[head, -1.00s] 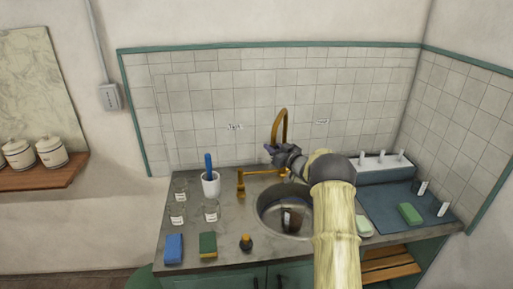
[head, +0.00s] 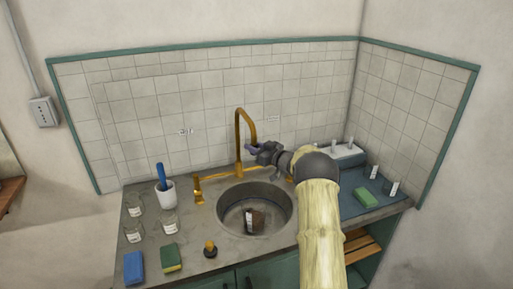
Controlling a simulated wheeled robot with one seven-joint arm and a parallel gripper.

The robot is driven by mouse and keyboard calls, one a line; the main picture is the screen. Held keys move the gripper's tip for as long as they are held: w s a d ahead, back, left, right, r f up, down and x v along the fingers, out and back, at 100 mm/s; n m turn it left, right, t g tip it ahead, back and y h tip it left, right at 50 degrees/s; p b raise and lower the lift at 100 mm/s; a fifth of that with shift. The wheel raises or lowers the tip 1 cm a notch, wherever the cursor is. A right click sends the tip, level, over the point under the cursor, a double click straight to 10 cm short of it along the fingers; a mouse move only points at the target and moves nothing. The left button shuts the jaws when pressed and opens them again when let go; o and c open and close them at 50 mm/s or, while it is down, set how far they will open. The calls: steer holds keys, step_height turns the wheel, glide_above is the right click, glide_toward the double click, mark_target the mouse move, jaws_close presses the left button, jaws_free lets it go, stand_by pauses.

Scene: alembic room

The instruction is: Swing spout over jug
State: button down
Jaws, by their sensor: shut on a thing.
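The brass spout (head: 238,138) rises behind the sink, arches over, and comes down on its right side. My gripper (head: 257,150) is at the lower end of the arch, shut on the spout; its fingertips are small and partly hidden. A brown vessel with a white label (head: 256,222), seemingly the jug, stands inside the round metal sink (head: 222,214). It is in front of and below the spout's end. My gripper and the spout end are well above it.
A brass tap handle (head: 197,190) stands left of the sink. A white cup with a blue brush (head: 165,194), several glass jars (head: 134,232), sponges (head: 171,257) and a small dark bottle (head: 210,249) are on the left counter. A blue mat (head: 345,200) lies right.

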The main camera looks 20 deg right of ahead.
steer(key=shift+d, duration=0.2)
steer(key=c, duration=1.1)
jaws_free()
steer(key=shift+d, duration=0.1)
steer(key=b+v, duration=0.5)
steer(key=v, duration=1.2)
steer(key=shift+s+f, duration=0.1)
steer(key=shift+s, duration=0.1)
steer(key=shift+w, duration=0.1)
